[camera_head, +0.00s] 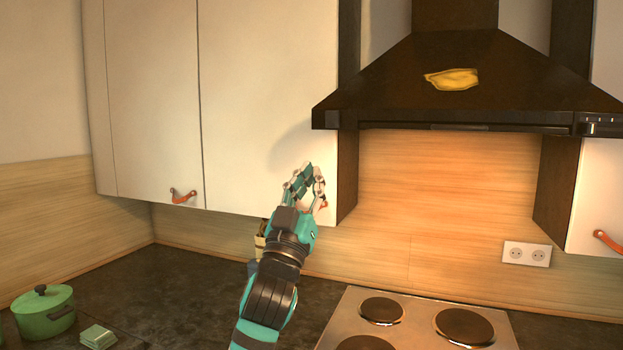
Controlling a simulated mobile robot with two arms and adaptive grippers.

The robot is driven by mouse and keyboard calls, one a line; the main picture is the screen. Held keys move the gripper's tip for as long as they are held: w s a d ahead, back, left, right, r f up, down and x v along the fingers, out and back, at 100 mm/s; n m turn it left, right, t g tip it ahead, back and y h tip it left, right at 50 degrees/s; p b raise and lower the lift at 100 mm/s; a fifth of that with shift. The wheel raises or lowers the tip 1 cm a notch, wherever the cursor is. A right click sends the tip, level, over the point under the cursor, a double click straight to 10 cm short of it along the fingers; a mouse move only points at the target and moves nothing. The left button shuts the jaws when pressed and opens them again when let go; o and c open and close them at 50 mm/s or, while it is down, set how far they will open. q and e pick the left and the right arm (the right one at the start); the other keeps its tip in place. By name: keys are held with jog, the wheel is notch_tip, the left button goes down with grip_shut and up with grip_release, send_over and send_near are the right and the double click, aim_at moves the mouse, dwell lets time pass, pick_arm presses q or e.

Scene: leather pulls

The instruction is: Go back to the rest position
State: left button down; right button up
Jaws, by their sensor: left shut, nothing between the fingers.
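My left gripper (307,172) is raised in front of the lower right corner of a white wall cabinet door (262,100). It is shut and nothing shows between its fingers. An orange-red leather pull (323,204) shows partly just behind and to the right of the gripper; I cannot tell whether they touch. The cabinet doors look closed. Another leather pull (183,196) is on the door to the left. My right gripper is not in view.
A black range hood (470,85) with a yellow cloth-like thing (451,79) is at right. Below are a hob (420,325) and a dark counter (180,290). A green pot (44,312) stands at lower left. A socket (526,254) and another pull (608,241) are at right.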

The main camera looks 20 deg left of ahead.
pick_arm(q)
jog(key=shift+s+r, duration=0.1)
jog(key=shift+s, duration=0.05)
